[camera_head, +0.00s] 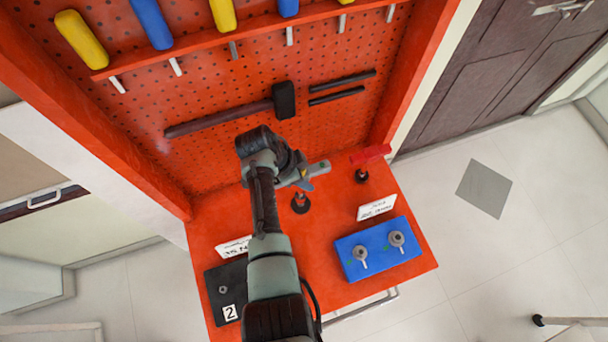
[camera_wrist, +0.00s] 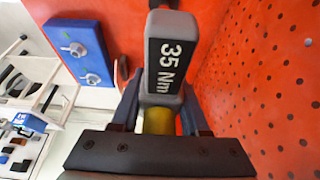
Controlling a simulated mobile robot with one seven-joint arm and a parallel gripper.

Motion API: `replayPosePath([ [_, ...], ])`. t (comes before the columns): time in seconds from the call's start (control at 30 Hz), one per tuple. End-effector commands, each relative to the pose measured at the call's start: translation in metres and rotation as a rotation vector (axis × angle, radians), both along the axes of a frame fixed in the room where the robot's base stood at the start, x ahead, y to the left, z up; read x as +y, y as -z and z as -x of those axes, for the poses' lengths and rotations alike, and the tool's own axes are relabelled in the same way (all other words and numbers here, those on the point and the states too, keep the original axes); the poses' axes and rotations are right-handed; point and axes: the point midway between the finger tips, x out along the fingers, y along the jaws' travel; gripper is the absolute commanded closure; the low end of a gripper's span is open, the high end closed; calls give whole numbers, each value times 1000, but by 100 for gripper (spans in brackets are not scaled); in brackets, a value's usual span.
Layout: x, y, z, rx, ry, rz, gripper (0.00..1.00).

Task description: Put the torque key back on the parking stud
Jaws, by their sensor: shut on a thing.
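The torque key (camera_wrist: 172,60) is a grey block-shaped handle marked "35 Nm" with a yellow collar. It lies between both fingers of my gripper (camera_wrist: 160,108), which is shut on it. In the head view the grey key (camera_head: 319,168) sticks out to the right of my gripper (camera_head: 302,176), above the red bench. A dark stud (camera_head: 300,204) with a round base stands on the bench just below the gripper in the picture and carries nothing visible. Whether the key touches it cannot be told.
A blue block (camera_head: 378,249) with two bolts sits at the bench's front right, and a black plate (camera_head: 228,291) marked "2" at front left. White cards (camera_head: 377,207) stand behind them.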

Motion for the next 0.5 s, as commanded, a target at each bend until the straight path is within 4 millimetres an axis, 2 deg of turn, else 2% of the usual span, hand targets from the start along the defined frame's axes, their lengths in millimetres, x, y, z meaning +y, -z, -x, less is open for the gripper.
replayPosePath([
  [0.5,0,15,0,-1,0,1,100],
])
